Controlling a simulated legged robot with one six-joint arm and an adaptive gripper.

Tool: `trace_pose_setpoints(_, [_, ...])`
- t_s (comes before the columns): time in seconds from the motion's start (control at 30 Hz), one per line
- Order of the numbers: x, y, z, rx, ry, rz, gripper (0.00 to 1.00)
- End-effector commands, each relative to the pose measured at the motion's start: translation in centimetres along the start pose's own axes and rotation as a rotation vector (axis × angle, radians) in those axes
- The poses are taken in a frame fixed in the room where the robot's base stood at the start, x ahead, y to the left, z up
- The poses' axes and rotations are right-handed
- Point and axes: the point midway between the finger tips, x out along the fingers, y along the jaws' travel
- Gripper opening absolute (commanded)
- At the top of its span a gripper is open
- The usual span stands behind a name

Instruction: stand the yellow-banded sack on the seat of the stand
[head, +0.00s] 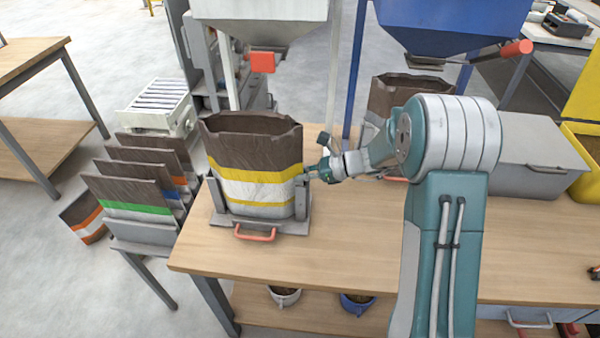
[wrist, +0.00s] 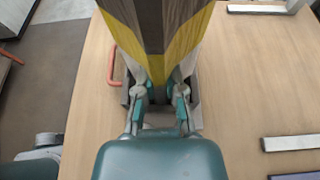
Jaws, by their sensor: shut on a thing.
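The yellow-banded sack (head: 250,150) is brown with yellow and white bands and an open top. It is upright, between the side posts of the grey stand (head: 290,226) on the workbench. My gripper (head: 312,173) comes from the right and is shut on the sack's right edge at band height. In the wrist view my gripper's fingers (wrist: 160,98) pinch the sack's edge (wrist: 180,45), and the stand shows behind them. The sack hides the stand's seat, so I cannot tell whether its bottom touches it.
A white hopper (head: 262,14) with a red lever (head: 262,62) is above and behind the sack. Another brown sack (head: 392,95) is under the blue hopper (head: 450,22). A rack (head: 146,226) of sacks stands left of the workbench (head: 385,250). The bench front is mostly clear.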

Motion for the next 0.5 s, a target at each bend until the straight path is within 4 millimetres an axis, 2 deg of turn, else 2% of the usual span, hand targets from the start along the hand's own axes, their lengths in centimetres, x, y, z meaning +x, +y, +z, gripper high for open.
trace_pose_setpoints(0.37, [0.27,-0.02,-0.69,-0.001,0.000,0.000,0.00])
trace_pose_setpoints(0.4, [0.25,-0.02,-0.63,-0.002,0.000,0.000,0.31])
trace_pose_setpoints(0.43, [0.25,-0.02,-0.63,-0.002,0.000,0.000,0.44])
trace_pose_setpoints(0.47, [0.25,-0.02,-0.63,-0.001,0.000,0.000,0.53])
trace_pose_setpoints(0.5, [0.25,-0.02,-0.63,-0.001,0.000,0.000,0.53])
